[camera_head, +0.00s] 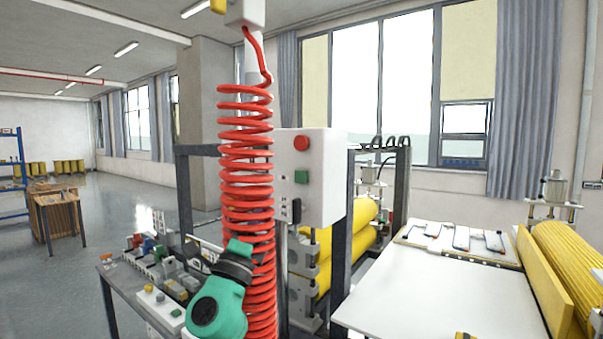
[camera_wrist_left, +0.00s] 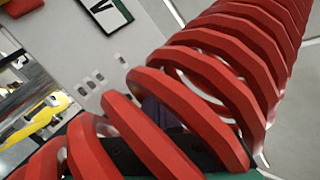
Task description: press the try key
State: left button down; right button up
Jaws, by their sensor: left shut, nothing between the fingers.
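A white control box (camera_head: 312,170) carries a red button (camera_head: 302,143), a green button (camera_head: 302,177) and small dark fittings (camera_head: 290,211) at its lower left edge. No lettering is readable, so I cannot tell which key is the try key. My left arm, teal and black, comes up from below. My left gripper (camera_wrist_left: 160,115) is largely hidden behind the coils of a red hose; dark parts show between them in the left wrist view. It is shut and empty, below and left of the buttons. The box face (camera_wrist_left: 75,45) fills the upper left of that view. My right gripper is out of view.
The red coiled hose (camera_head: 246,170) hangs from above, left of the box and across my left arm. A bench (camera_head: 125,285) with small parts stands at left. Yellow rollers (camera_head: 345,240) and a white table (camera_head: 440,295) lie at right. Open floor extends at far left.

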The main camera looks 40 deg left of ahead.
aim_at(301, 177)
pick_arm(q)
jog(key=shift+s+d+r+m+t+h, duration=0.25)
jog(key=shift+s+r+m, duration=0.1)
jog(key=shift+r, duration=0.3)
jog(key=shift+s+d+r+m+t+h, duration=0.15)
jog(key=shift+s+d+r+m+t, duration=0.15)
jog(key=shift+r, duration=0.3)
jog(key=shift+a, duration=0.1)
jog(key=w+b, duration=0.4)
jog(key=w, duration=0.5)
jog(key=shift+a, duration=0.1)
dwell(0.9)
